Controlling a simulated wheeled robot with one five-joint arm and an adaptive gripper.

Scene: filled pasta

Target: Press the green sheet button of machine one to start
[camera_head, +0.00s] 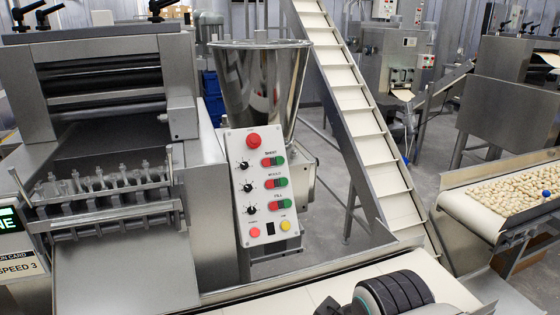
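The control panel (263,185) is a white, slightly tilted plate on the front of the steel machine (110,95), in the middle of the view. Its top row, labelled what looks like SHEET, has a black knob (242,164) and a small red and green button pair. The green sheet button (279,160) is the right half of that pair. The red half (267,162) is on its left. Two similar rows sit below, and a large red button (253,140) sits above. The machine's number is not readable here.
A steel hopper (262,75) stands behind the panel. An inclined conveyor (360,125) rises behind it. Another belt (470,205) at the right carries pasta pieces.

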